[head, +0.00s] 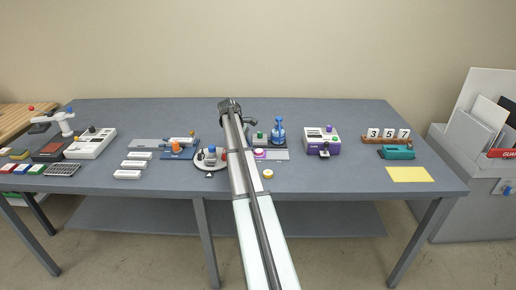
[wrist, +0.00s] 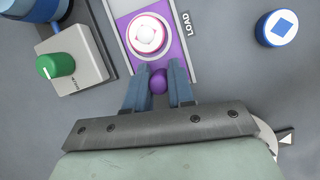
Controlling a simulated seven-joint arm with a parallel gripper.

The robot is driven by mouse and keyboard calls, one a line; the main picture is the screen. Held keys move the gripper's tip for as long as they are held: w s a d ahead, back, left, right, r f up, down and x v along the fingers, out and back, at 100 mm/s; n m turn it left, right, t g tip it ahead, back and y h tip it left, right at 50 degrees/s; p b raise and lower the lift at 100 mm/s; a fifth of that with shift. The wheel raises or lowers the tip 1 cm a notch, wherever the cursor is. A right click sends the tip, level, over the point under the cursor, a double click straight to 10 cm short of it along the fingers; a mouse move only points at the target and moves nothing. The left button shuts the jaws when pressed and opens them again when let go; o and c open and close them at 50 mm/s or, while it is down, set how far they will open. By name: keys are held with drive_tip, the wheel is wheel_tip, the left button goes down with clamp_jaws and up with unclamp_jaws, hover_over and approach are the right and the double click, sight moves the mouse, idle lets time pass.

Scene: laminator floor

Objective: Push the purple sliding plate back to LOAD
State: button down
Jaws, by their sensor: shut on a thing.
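The purple sliding plate (wrist: 178,60) carries a round white-and-pink piece (wrist: 148,34) and lies in a pale track in the wrist view. A purple knob (wrist: 158,82) sits at its near end. My gripper (wrist: 158,84) has its two blue-grey fingers either side of the knob, shut on it. The LOAD label (wrist: 186,22) is on the bench beside the plate's right edge, near the white-and-pink piece. In the head view the plate's purple part (head: 260,156) shows just right of my arm; the fingertips cannot be made out there.
A green knob on a pale block (wrist: 90,70) stands left of the plate, with a blue item (wrist: 35,8) behind it. A purple-and-white device (head: 321,140) stands further right on the bench (head: 340,180).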

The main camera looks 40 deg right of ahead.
drive_tip(key=shift+w+a, duration=0.2)
drive_tip(key=shift+w, duration=0.05)
drive_tip(key=c, duration=1)
unclamp_jaws()
drive_tip(key=shift+r, duration=0.1)
drive_tip(key=v, duration=1.3)
drive_tip(key=shift+r, duration=0.35)
